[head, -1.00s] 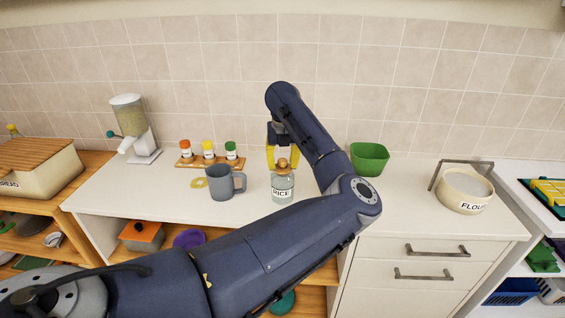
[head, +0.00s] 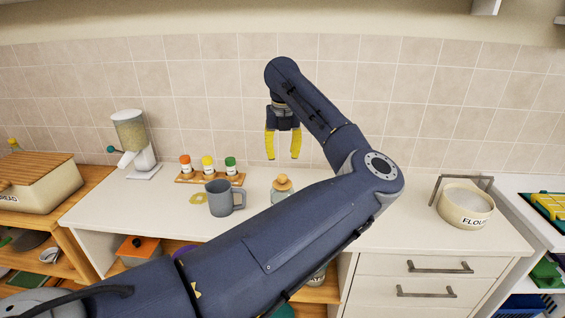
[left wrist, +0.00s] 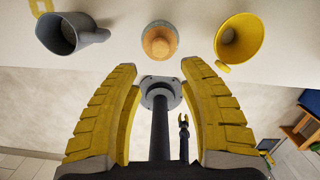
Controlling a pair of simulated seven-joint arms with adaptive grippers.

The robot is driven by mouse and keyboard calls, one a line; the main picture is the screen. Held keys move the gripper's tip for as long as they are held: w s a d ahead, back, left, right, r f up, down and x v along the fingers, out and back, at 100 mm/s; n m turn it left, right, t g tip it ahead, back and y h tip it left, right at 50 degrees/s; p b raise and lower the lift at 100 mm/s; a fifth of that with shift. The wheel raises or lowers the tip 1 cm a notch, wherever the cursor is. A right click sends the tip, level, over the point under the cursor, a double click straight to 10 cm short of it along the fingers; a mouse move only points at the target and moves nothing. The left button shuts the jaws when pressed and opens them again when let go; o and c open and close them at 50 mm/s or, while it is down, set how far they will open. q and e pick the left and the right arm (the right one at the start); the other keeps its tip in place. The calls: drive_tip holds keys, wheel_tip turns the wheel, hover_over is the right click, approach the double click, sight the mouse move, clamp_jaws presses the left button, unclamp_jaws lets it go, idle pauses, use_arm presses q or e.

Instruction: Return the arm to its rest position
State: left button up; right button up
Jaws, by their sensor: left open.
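My left gripper (head: 283,150) is open and empty, fingers pointing down, in the air above and behind the rice jar. The jar (head: 281,190) stands upright on the white counter with its cork lid on; my left arm covers its lower part. In the left wrist view the open fingers (left wrist: 160,75) frame empty space, and the cork lid (left wrist: 160,42) lies beyond the fingertips, apart from them. A small dark part with yellow tips (left wrist: 184,125) low in that view looks like my right gripper, too small to read.
A grey mug (head: 219,198) stands left of the jar, with a spice rack (head: 210,178) behind it. A grain dispenser (head: 133,140) is at the left, a flour bowl (head: 465,205) at the right. A yellow funnel (left wrist: 240,38) shows in the left wrist view.

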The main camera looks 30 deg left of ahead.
use_arm(q)
drive_tip(key=shift+r, duration=0.6)
